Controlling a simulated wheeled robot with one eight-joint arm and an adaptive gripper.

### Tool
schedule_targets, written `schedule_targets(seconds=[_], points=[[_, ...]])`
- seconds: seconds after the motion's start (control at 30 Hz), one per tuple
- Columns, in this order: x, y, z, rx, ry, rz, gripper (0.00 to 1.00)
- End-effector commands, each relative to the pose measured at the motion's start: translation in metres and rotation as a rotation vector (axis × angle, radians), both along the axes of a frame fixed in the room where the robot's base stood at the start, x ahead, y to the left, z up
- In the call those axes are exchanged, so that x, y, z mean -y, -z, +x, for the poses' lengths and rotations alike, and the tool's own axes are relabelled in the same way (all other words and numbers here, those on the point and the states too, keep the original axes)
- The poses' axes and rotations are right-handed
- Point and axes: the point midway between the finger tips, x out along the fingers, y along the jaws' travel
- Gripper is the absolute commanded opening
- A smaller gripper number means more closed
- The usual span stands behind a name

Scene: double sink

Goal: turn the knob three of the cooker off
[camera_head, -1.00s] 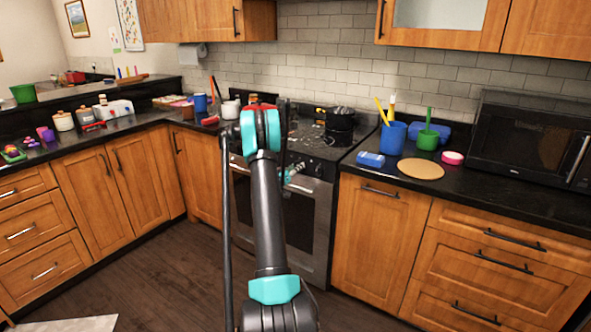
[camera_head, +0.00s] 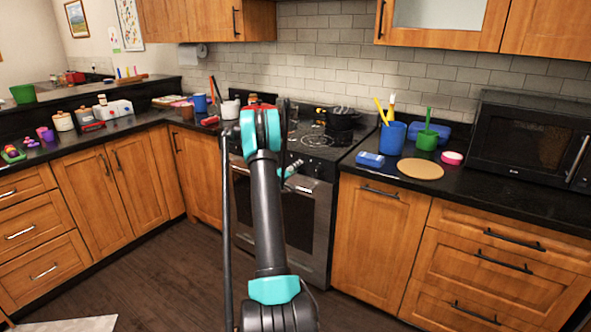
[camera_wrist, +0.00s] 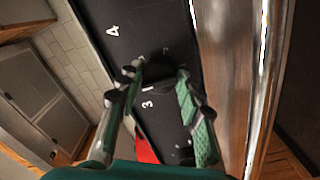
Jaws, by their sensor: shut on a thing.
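The cooker (camera_head: 308,210) stands in the middle of the head view, partly hidden behind my arm. In the wrist view its black control panel (camera_wrist: 115,60) runs diagonally, with white numbers 4 and 3 on it. Knob three (camera_wrist: 163,70) is a dark shape beside the number 3. My gripper (camera_wrist: 161,74) has its green-padded fingers on either side of this knob and is shut on it. The knob's marking and exact turn angle are hard to make out. In the head view my gripper (camera_head: 289,172) is at the cooker's front, mostly hidden by my arm.
A dark pot (camera_head: 342,120) sits on the cooktop. The right counter holds a blue cup (camera_head: 392,138), a green cup (camera_head: 427,140), a round board (camera_head: 420,169) and a microwave (camera_head: 530,145). The floor (camera_head: 170,270) left of my arm is clear.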

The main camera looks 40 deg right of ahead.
Motion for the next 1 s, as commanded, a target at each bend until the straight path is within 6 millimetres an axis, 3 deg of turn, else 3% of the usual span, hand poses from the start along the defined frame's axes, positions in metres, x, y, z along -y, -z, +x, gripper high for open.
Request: schedule_targets(seconds=[0.5,0.53,0.67,1.0], points=[[-0.0012,0.0004,0.0004,-0.016,-0.001,-0.006,0.07],[-0.0012,0.0004,0.0004,-0.016,-0.001,-0.006,0.4],[-0.0009,0.0004,0.0003,-0.016,-0.001,-0.006,0.56],[-0.0024,0.0002,-0.0005,-0.016,-0.001,-0.006,0.57]])
